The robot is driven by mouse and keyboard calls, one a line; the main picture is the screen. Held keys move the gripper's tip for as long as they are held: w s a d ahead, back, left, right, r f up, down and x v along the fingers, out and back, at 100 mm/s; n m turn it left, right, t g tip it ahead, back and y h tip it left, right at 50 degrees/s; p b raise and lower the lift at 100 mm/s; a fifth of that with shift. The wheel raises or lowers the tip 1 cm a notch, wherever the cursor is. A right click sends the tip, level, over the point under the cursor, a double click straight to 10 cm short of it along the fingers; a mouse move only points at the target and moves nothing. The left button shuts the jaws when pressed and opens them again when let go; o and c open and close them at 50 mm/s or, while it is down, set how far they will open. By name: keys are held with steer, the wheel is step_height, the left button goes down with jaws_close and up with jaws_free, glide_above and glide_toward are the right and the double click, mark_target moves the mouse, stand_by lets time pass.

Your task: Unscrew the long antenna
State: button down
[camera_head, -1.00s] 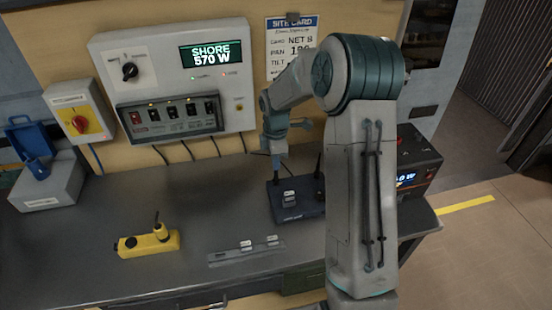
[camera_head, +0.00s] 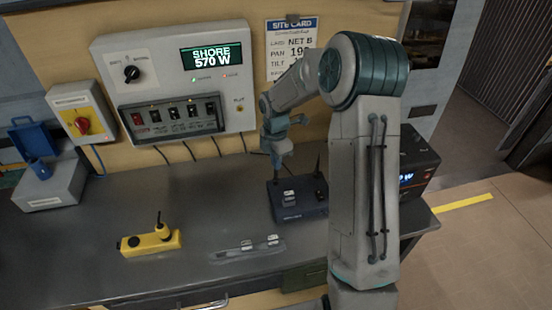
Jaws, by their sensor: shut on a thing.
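A dark blue box (camera_head: 292,214) with small white-labelled parts on top stands on the bench, partly behind my arm. A thin black antenna (camera_head: 318,169) rises from its back right. My gripper (camera_head: 277,166) points down over the back left of the box, shut on a thin upright piece there, which looks like another antenna. The jaws and arm hide most of that antenna, so I cannot tell its length or whether its thread is loose.
A yellow device (camera_head: 150,242) with a short black stub stands at the bench's front left. A grey strip (camera_head: 246,250) with white-labelled pieces lies in front of the box. A black unit (camera_head: 420,172) stands right of my arm. A control panel (camera_head: 175,85) is on the wall.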

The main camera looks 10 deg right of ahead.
steer(key=shift+n+p, duration=0.5)
steer(key=shift+n, duration=0.6)
steer(key=shift+n+p, duration=1.05)
steer(key=shift+n, duration=0.85)
steer(key=shift+n+p, duration=1.7)
steer(key=shift+n, duration=0.5)
steer(key=c, duration=1.6)
jaws_free()
